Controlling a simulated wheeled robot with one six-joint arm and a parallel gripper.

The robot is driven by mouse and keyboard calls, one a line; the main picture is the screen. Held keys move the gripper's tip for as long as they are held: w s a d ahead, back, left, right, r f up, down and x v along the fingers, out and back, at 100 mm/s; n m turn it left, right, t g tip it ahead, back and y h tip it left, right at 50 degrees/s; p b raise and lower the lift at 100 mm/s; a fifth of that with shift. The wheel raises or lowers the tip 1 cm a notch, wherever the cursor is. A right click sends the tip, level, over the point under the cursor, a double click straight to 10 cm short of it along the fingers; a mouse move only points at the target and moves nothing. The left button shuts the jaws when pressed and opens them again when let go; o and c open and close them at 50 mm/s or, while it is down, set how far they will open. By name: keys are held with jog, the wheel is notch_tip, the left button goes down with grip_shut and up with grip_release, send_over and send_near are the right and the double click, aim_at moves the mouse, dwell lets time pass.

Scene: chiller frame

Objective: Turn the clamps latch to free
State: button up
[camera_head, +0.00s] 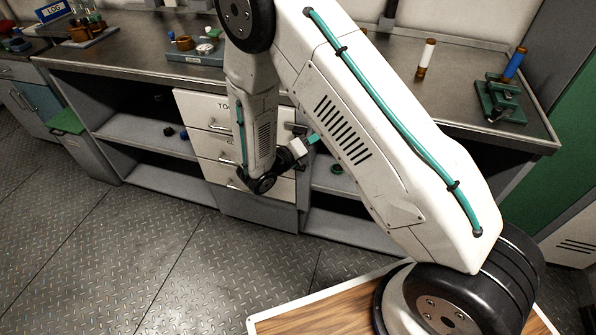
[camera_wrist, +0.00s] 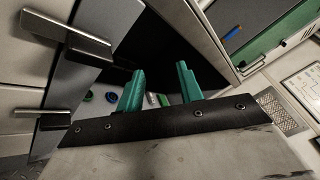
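My gripper is open, with two teal fingers spread apart in the wrist view (camera_wrist: 160,85) and nothing between them. In the camera_head view a teal fingertip (camera_head: 313,139) shows beside the drawer stack (camera_head: 208,110), in front of the dark open shelf bay. I cannot make out a clamps label or pick out its latch for sure. The drawer fronts carry metal bar handles; in the wrist view an upper handle (camera_wrist: 68,34) and a lower handle (camera_wrist: 40,121) stand left of my fingers, apart from them. My arm hides part of the drawer fronts and their lettering.
The steel workbench (camera_head: 130,72) runs over the drawers and open shelves. A green stand with a blue-topped piece (camera_head: 500,98) and a white-and-orange cylinder (camera_head: 426,58) stand on it at right. Small round green and blue things (camera_wrist: 112,97) lie in the bay. The floor at left is clear.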

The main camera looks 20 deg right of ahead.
jog(key=a+f+n+t+y, duration=0.2)
jog(key=a+f+n+t, duration=0.3)
jog(key=f, duration=0.4)
jog(key=n+t+y, duration=0.3)
jog(key=n+y, duration=0.1)
jog(key=n, duration=0.4)
send_near(298, 170)
jog(key=x, duration=0.9)
jog(key=shift+w+d, duration=0.2)
jog(key=shift+d, duration=0.05)
grip_shut()
